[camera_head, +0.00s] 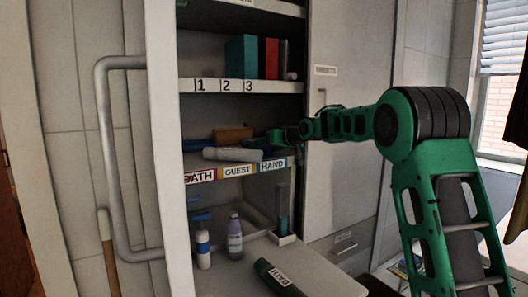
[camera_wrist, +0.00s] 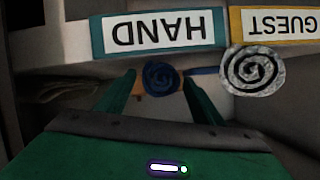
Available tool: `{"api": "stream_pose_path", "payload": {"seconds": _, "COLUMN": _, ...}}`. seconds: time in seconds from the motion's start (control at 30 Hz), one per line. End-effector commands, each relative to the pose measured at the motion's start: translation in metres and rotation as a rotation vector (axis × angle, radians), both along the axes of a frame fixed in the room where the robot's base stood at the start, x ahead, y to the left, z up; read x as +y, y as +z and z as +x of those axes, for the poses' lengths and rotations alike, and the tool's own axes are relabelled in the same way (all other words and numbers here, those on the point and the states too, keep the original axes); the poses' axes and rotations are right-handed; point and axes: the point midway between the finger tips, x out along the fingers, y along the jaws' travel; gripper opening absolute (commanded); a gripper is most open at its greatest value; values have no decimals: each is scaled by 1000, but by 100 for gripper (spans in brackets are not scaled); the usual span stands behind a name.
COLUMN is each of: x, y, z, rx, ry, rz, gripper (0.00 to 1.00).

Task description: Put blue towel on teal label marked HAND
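The blue towel is a roll whose spiral end shows in the wrist view (camera_wrist: 163,78), between the fingertips of my gripper (camera_wrist: 161,76). My gripper is open, with a small gap visible beside the roll; I cannot tell whether either finger touches it. In the head view, the blue towel (camera_head: 254,143) is partly hidden by my gripper (camera_head: 272,140) at the shelf. The teal HAND label (camera_head: 272,164) is on the shelf's front edge at the right end. It also shows upside down in the wrist view (camera_wrist: 159,31).
A white-grey rolled towel (camera_head: 231,154) lies beside the blue towel, above the yellow GUEST label (camera_head: 238,171). A brown block (camera_head: 233,134) stands behind. The red BATH label (camera_head: 200,176) is further left. The cabinet's side wall and the shelf above bound the space.

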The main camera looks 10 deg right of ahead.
Motion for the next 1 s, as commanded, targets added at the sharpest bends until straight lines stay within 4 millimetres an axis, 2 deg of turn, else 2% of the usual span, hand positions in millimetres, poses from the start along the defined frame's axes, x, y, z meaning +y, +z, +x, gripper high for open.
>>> {"api": "stream_pose_path", "payload": {"seconds": 0.23, "x": -1, "y": 1, "z": -1, "rx": 0, "ry": 0, "rz": 0, "gripper": 61}}
{"api": "stream_pose_path", "payload": {"seconds": 0.37, "x": -5, "y": 4, "z": -9, "rx": 0, "ry": -1, "rz": 0, "gripper": 61}}
{"api": "stream_pose_path", "payload": {"seconds": 0.8, "x": -35, "y": 35, "z": -78, "rx": -1, "ry": -3, "rz": -1, "gripper": 61}}
{"api": "stream_pose_path", "payload": {"seconds": 1.0, "x": -43, "y": 43, "z": -97, "rx": 0, "ry": -1, "rz": 0, "gripper": 61}}
